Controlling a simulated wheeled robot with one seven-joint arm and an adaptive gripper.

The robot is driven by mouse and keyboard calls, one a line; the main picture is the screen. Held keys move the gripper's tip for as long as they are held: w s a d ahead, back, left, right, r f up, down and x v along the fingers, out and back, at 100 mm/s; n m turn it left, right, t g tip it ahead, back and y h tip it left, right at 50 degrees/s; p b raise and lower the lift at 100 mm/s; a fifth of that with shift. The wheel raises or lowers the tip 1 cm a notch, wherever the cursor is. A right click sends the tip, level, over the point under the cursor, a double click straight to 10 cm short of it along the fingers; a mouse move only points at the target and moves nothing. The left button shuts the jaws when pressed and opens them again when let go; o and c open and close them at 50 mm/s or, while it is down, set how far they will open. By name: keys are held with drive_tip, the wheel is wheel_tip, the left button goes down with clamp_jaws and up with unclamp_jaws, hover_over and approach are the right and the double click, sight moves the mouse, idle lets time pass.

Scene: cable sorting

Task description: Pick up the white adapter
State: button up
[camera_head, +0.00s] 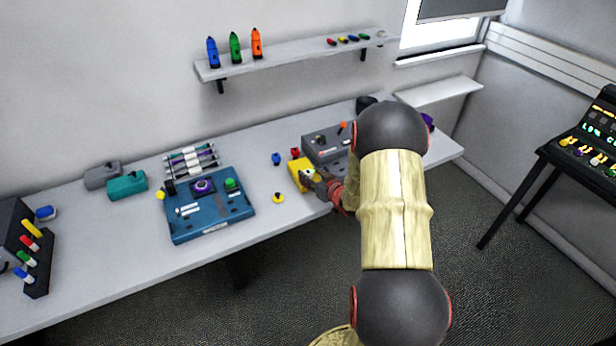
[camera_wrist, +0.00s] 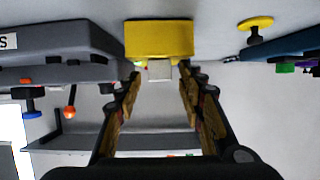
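A small whitish block (camera_wrist: 160,69), which looks like the white adapter, sits against the edge of a yellow box (camera_wrist: 158,38) in the wrist view. In the head view, the yellow box (camera_head: 297,178) stands on the table with a small pale piece (camera_head: 308,173) at its right side. My gripper (camera_wrist: 160,76) is open, its fingers apart on either side of the whitish block. I cannot tell whether they touch it. In the head view, my gripper (camera_head: 318,182) is beside the yellow box, partly hidden by my arm.
A grey device (camera_head: 325,143) stands close behind the yellow box. A blue board (camera_head: 210,215) lies to the left, with a yellow knob (camera_head: 278,198) between. Grey and teal boxes (camera_head: 127,186) stand farther left. A wall shelf (camera_head: 290,60) hangs above the table (camera_head: 110,255).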

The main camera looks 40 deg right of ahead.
clamp_jaws()
idle(0.5)
